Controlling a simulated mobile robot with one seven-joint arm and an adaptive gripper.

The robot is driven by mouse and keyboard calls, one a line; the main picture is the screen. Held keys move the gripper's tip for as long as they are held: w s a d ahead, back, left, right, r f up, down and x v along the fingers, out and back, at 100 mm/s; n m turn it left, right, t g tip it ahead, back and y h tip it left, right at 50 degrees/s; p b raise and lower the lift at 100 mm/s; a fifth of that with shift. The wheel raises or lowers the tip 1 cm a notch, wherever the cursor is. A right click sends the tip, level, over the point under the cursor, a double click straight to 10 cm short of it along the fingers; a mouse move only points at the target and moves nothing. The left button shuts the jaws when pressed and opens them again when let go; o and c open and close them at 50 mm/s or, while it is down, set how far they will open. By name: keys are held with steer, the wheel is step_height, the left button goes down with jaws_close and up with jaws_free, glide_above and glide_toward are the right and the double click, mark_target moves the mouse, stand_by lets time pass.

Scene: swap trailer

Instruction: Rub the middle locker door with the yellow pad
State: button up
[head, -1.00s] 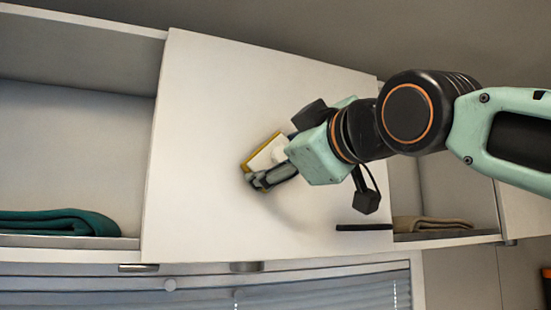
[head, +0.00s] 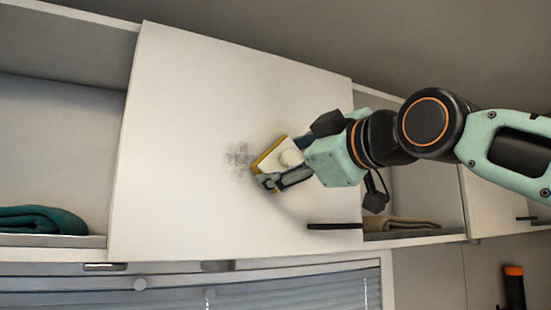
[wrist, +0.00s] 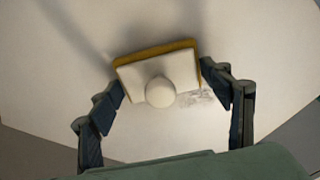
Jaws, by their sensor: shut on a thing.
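The middle locker door (head: 190,130) is a large white panel, shut, with a dark handle (head: 335,226) at its lower right. A grey smudge (head: 240,157) is on the door just left of the pad; part of it shows beside the pad in the wrist view (wrist: 200,98). The yellow pad (head: 265,154) has a white back with a round knob. My gripper (head: 272,180) is shut on the pad, a finger at each side of it in the wrist view (wrist: 163,85). The yellow face is turned to the door; I cannot tell whether it touches.
An open compartment with a folded teal cloth (head: 42,220) is left of the door. Another, with a folded beige cloth (head: 400,224), is on the right, partly behind my arm. A window with blinds (head: 240,292) is below. An orange-and-black object (head: 514,286) is at the lower right.

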mark_target(248, 158)
steer(key=shift+w+d, duration=0.15)
steer(key=shift+s+a+b, duration=0.5)
steer(key=shift+s+a, duration=0.45)
steer(key=shift+a, duration=0.6)
steer(key=shift+s+a+b, duration=0.45)
steer(key=shift+s+a, duration=0.5)
steer(key=shift+a, duration=0.55)
steer(key=shift+s+a+b, duration=0.5)
steer(key=shift+s+a, duration=0.45)
steer(key=shift+a, duration=0.6)
steer(key=shift+w+d+r, duration=0.1)
steer(key=shift+d, duration=0.1)
steer(key=shift+w+d+p, duration=0.35)
steer(key=shift+w+d, duration=0.1)
steer(key=shift+d, duration=0.25)
steer(key=shift+w+d+p, duration=0.3)
steer(key=shift+w+d, duration=0.1)
steer(key=shift+d, duration=0.25)
steer(key=shift+w+d+p, duration=0.3)
steer(key=shift+d+p, duration=0.05)
steer(key=shift+d, duration=0.2)
steer(key=shift+w+d+p, duration=0.15)
steer(key=shift+w+d, duration=0.35)
steer(key=shift+d, duration=0.35)
steer(key=shift+w+d+p, duration=0.15)
steer(key=shift+w+d, duration=0.4)
steer(key=shift+d, duration=0.25)
steer(key=shift+w+d+p, duration=0.15)
steer(key=shift+w+d, duration=0.35)
steer(key=shift+d, duration=0.35)
